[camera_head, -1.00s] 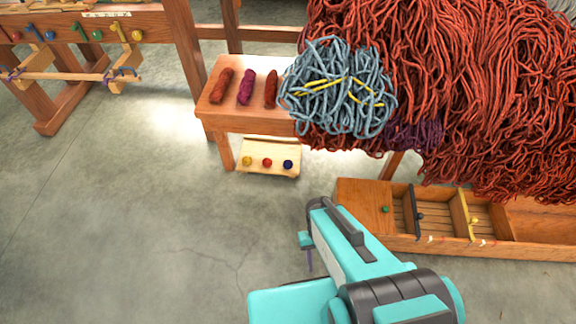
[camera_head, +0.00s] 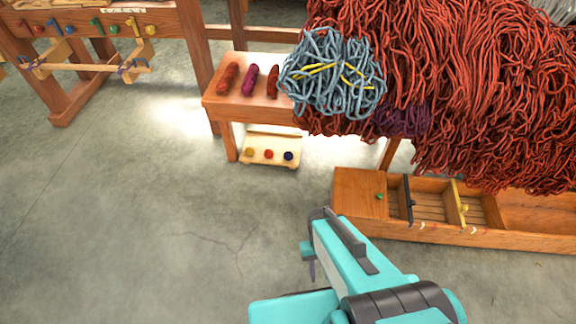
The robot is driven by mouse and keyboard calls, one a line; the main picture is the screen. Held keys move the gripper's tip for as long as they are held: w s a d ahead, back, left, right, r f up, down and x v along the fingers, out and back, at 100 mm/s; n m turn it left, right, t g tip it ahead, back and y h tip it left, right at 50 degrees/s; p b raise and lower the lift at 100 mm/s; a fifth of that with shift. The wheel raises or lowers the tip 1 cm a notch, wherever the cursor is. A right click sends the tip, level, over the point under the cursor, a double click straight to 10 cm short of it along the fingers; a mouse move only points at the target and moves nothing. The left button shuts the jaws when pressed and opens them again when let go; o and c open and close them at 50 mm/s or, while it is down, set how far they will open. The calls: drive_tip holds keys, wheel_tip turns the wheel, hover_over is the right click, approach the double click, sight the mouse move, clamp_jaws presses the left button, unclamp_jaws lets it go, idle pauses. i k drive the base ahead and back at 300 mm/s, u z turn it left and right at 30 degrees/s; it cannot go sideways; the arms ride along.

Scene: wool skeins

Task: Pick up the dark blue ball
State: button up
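The dark blue ball (camera_head: 288,156) is the rightmost of three small balls on a low pale wooden stand (camera_head: 270,140) beneath the bench. A red ball (camera_head: 269,154) and a yellow ball (camera_head: 249,152) sit in a row to its left. My turquoise arm reaches up from the bottom of the view. Its end, with my gripper (camera_head: 310,268), is below and a little right of the dark blue ball in the picture, well apart from it. The fingers are too small and partly hidden to tell their opening.
A wooden bench (camera_head: 222,101) above the stand bears several skeins and a blue-grey wool heap (camera_head: 332,72). Red wool (camera_head: 480,90) hangs at right. A low wooden box (camera_head: 357,190) with compartments lies on the floor at right. The floor (camera_head: 120,220) at left is clear.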

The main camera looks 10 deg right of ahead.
sight(288, 156)
drive_tip(key=k, duration=0.9)
drive_tip(key=u, duration=0.2)
drive_tip(key=i, duration=0.65)
drive_tip(key=u, duration=0.5)
drive_tip(key=i, duration=0.7)
drive_tip(key=u, duration=0.75)
drive_tip(key=i, duration=0.7)
drive_tip(key=u, duration=0.3)
